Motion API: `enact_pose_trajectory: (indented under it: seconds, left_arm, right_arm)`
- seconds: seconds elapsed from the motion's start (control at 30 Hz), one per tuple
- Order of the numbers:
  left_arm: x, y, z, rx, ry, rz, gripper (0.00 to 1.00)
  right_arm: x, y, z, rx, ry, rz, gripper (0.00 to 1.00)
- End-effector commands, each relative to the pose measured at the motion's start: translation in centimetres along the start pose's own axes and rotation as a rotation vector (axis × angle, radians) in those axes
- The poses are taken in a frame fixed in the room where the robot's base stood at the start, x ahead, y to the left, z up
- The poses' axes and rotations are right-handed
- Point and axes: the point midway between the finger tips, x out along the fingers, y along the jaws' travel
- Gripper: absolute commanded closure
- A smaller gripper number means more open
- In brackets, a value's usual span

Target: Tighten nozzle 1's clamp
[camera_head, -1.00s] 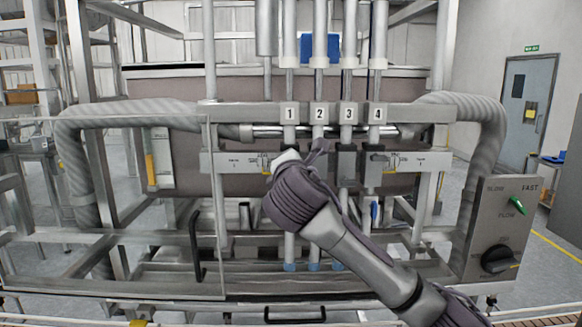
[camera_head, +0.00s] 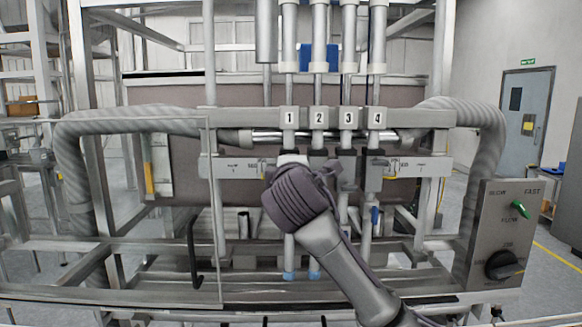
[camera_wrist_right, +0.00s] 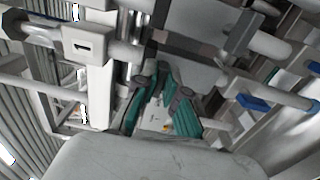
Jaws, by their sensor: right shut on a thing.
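Nozzle 1 is the leftmost of the upright tubes, under the plate marked 1 (camera_head: 289,118). This plate also shows in the right wrist view (camera_wrist_right: 82,48). Nozzle 1's clamp is on the horizontal bar below the plate and is hidden behind my right wrist in the head view. My right gripper (camera_wrist_right: 158,75) shows in the right wrist view with its teal-padded fingers converging on a dark part by the nozzle, apparently the clamp. The gripped part is mostly hidden by the fingers. My left gripper is not in view.
Nozzles 2 and 3 and nozzle 4 (camera_head: 376,118) stand close on the right. A ribbed hose (camera_head: 75,185) bends down at the left and another (camera_head: 487,165) at the right. A control box (camera_head: 503,235) with a green switch and black knob stands front right.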

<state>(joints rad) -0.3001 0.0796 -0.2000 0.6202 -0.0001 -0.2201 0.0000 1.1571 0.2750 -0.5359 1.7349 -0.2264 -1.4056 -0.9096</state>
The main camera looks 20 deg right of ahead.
Motion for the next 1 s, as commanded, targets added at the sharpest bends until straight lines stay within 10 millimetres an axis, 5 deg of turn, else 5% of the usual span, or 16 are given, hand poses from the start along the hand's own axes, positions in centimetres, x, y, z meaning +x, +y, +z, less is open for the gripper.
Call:
enact_pose_trajectory:
  seconds: [0.37,0.4,0.57,1.0]
  left_arm:
    - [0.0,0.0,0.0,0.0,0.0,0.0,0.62]
    - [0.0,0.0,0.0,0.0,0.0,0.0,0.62]
    - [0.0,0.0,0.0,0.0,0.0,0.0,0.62]
    - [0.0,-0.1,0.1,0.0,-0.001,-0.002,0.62]
  right_arm:
    - [0.0,-0.2,0.0,0.007,0.0,-0.005,1.0]
    - [0.0,-0.2,0.0,0.007,0.0,-0.005,0.88]
    - [0.0,-0.2,0.0,0.006,0.0,-0.004,0.65]
    - [-1.5,0.0,-0.1,0.005,0.003,0.0,0.65]
